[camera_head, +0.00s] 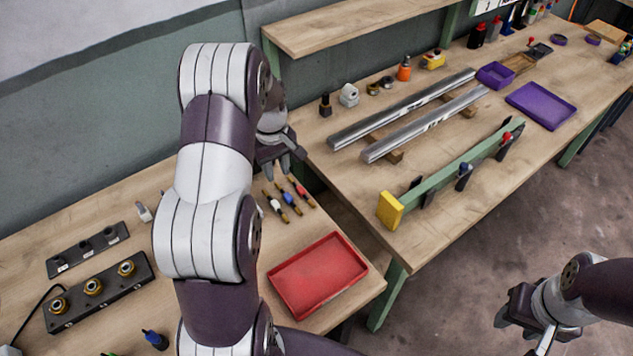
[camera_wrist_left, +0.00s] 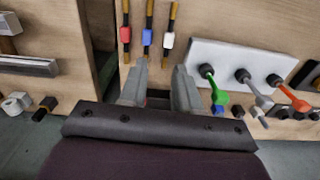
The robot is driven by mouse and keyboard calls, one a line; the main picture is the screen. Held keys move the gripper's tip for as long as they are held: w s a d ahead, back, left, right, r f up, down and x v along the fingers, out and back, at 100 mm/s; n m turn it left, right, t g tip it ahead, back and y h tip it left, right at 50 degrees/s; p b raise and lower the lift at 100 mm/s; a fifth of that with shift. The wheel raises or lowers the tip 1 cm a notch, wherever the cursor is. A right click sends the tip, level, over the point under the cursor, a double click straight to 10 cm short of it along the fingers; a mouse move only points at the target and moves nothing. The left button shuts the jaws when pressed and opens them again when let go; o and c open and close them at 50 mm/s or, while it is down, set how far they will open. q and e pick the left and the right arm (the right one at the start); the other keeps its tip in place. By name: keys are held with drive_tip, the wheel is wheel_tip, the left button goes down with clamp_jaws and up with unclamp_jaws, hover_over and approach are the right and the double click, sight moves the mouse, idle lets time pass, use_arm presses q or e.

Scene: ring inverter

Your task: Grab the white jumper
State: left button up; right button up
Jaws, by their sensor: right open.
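The white jumper (camera_head: 276,206) lies on the left bench, leftmost of three jumpers in the head view, beside the blue jumper (camera_head: 289,198) and red jumper (camera_head: 301,190). In the left wrist view, the white jumper (camera_wrist_left: 168,41) is rightmost, with blue (camera_wrist_left: 147,38) and red (camera_wrist_left: 125,35) to its left. My left gripper (camera_head: 285,168) is above the bench just behind the jumpers. Its fingers (camera_wrist_left: 160,67) are apart and empty, with the white jumper just beyond the tips. My right gripper (camera_head: 522,322) is open and empty over the floor at lower right.
A red tray (camera_head: 318,275) lies in front of the jumpers. A black block with gold rings (camera_head: 93,285) stands at left. A gap separates the benches. The right bench holds metal rails (camera_head: 400,108), a green bar (camera_head: 450,170) and a purple tray (camera_head: 541,106).

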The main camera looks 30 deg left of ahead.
use_arm(q)
drive_tip(key=s+f+p, duration=0.1)
drive_tip(key=s+f, duration=0.2)
drive_tip(key=p, duration=0.1)
hover_over(276, 204)
drive_tip(key=shift+n, duration=0.3)
drive_tip(key=f, duration=0.4)
drive_tip(key=shift+d+f, duration=0.25)
drive_tip(key=shift+f, duration=0.05)
drive_tip(key=f, duration=0.2)
drive_tip(key=f+p, duration=0.1)
drive_tip(key=shift+s+a+f, duration=0.2)
drive_tip(key=shift+f, duration=0.45)
drive_tip(key=shift+w+f, duration=0.15)
drive_tip(key=c, duration=0.5)
clamp_jaws()
use_arm(e)
drive_tip(key=r, duration=0.1)
drive_tip(key=s+r, duration=0.1)
drive_tip(key=r, duration=0.1)
drive_tip(key=shift+s+d+r, duration=0.1)
drive_tip(key=shift+s+r, duration=0.2)
drive_tip(key=shift+r, duration=0.05)
